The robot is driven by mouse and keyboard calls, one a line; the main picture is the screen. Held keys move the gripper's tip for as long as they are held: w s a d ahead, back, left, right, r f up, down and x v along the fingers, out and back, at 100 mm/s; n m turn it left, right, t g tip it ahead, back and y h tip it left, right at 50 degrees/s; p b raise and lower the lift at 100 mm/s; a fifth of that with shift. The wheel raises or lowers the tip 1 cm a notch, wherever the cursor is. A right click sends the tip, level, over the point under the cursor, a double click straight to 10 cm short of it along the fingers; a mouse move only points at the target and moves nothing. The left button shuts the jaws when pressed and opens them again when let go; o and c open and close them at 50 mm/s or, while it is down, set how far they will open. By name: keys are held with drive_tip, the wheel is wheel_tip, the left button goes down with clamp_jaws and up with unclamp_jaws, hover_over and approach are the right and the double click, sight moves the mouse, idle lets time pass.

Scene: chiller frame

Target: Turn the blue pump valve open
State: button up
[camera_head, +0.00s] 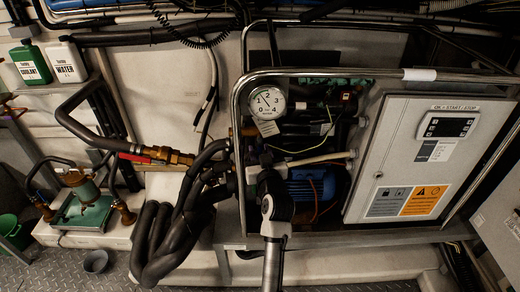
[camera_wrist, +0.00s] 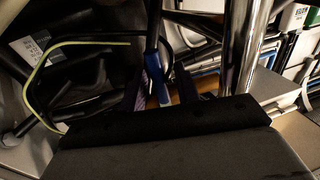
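In the wrist view, a narrow blue handle (camera_wrist: 158,68), which looks like the pump valve's, runs down between the two dark fingers of my gripper (camera_wrist: 160,88). The fingers stand apart, with gaps visible on either side of the blue part, so the gripper looks open around it. Contact with the handle cannot be made out. In the head view, my arm rises from the bottom and its end, my gripper (camera_head: 262,172), is at the left side of the pump frame. The valve is hidden behind it there.
A chrome rail (camera_head: 238,130) frames the unit and also stands close right of my gripper in the wrist view (camera_wrist: 245,50). A blue motor (camera_head: 312,186), a gauge (camera_head: 268,103) and a control box (camera_head: 425,150) are nearby. Thick black hoses (camera_head: 165,235) crowd the left.

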clamp_jaws()
idle(0.3)
drive_tip(key=shift+d, duration=0.1)
drive_tip(key=shift+d+f+n+b, duration=0.1)
drive_tip(key=shift+d+n+b, duration=0.1)
drive_tip(key=shift+n+b, duration=0.5)
drive_tip(key=shift+d+r+n+g+h+b, duration=0.25)
drive_tip(key=shift+d+n+b, duration=0.3)
drive_tip(key=shift+n, duration=0.6)
drive_tip(key=shift+d+r+n+g+h+b, duration=0.15)
drive_tip(key=shift+d+r+n+g+b, duration=0.2)
drive_tip(key=shift+n+b, duration=0.6)
drive_tip(key=shift+d+r+n+g+h+b, duration=0.15)
drive_tip(key=shift+d+n+b, duration=0.35)
drive_tip(key=shift+n, duration=0.8)
